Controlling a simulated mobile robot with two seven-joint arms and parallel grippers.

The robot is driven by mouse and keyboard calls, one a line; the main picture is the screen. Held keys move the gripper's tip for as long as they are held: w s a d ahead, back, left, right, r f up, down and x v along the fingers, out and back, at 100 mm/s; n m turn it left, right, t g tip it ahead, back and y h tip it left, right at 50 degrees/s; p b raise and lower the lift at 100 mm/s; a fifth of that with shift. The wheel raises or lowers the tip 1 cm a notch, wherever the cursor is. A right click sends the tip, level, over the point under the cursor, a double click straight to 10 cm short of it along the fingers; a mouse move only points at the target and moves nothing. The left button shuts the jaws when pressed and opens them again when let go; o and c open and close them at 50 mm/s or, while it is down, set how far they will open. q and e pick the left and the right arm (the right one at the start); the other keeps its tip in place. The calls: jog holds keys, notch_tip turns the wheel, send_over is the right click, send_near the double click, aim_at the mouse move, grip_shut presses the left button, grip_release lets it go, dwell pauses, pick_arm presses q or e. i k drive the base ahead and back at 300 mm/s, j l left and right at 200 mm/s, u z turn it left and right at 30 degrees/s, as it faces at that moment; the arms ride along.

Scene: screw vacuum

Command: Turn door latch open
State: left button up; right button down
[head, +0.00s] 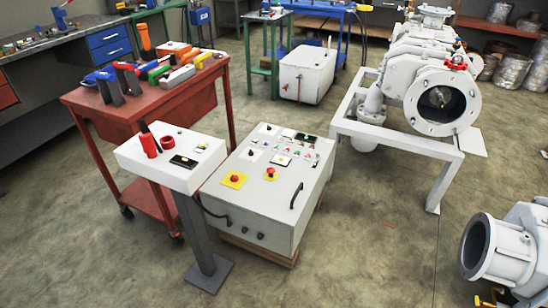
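No door and no clearly recognisable door latch show in the head view. A grey control cabinet (275,220) stands at the centre on a wooden base. A black elongated handle (297,195) sits on its panel near the right edge, slanted in the picture; I cannot tell whether it is the latch. The panel also carries a red button on a yellow plate (235,179), a red button (270,172) and small switches. Dark round fittings (260,236) sit low on its front face. Neither of my grippers is in view.
A white pedestal box (168,165) stands left of the cabinet, before a red tool cart (150,95). A grey vacuum machine (425,75) on a white frame stands at right. Another flanged machine (500,250) is at lower right. Floor between cabinet and machines is clear.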

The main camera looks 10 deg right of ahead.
aim_at(317, 156)
jog(key=u, duration=1.25)
jog(key=i+l, duration=0.1)
jog(key=l, duration=0.7)
jog(key=i+l, duration=0.1)
jog(key=l, duration=0.65)
jog(key=i+l, duration=0.1)
jog(key=l, duration=0.7)
jog(key=i+l, duration=0.1)
jog(key=l, duration=0.7)
jog(key=i+l, duration=0.1)
jog(key=l, duration=0.7)
jog(key=i+l, duration=0.1)
jog(key=l, duration=0.65)
jog(key=i+l+u, duration=0.1)
jog(key=l, duration=0.7)
